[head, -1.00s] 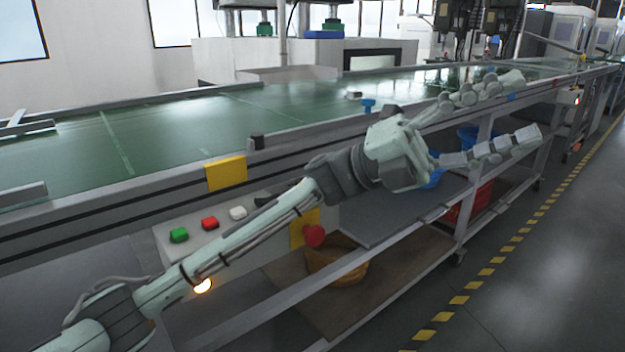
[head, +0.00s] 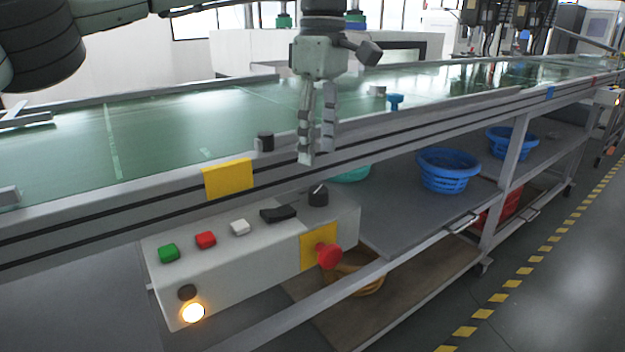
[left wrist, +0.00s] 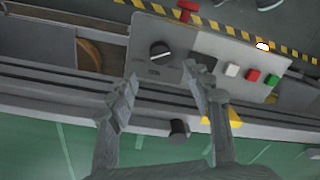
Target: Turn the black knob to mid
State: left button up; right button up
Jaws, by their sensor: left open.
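The black knob (head: 318,195) stands on top of the grey control box (head: 240,270), near its right end. It has a light pointer mark, and it also shows in the left wrist view (left wrist: 160,50), between and beyond the fingertips. My left gripper (head: 318,155) points down above the conveyor's front rail, a little above and behind the knob, and touches nothing that I can see. In the left wrist view its two fingers (left wrist: 165,80) are apart with nothing between them. My right gripper does not show.
The box also carries green (head: 168,253), red (head: 205,240) and white (head: 239,228) buttons, a black rocker switch (head: 278,214), a red mushroom button (head: 328,256) and a lit lamp (head: 193,312). The conveyor rail (head: 120,222) runs behind. Blue baskets (head: 448,170) stand on the shelf.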

aim_at(318, 189)
pick_arm(q)
jog(key=f, duration=0.7)
jog(key=shift+s, duration=0.3)
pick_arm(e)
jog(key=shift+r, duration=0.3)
pick_arm(q)
jog(key=shift+c, duration=0.6)
jog(key=c, duration=1)
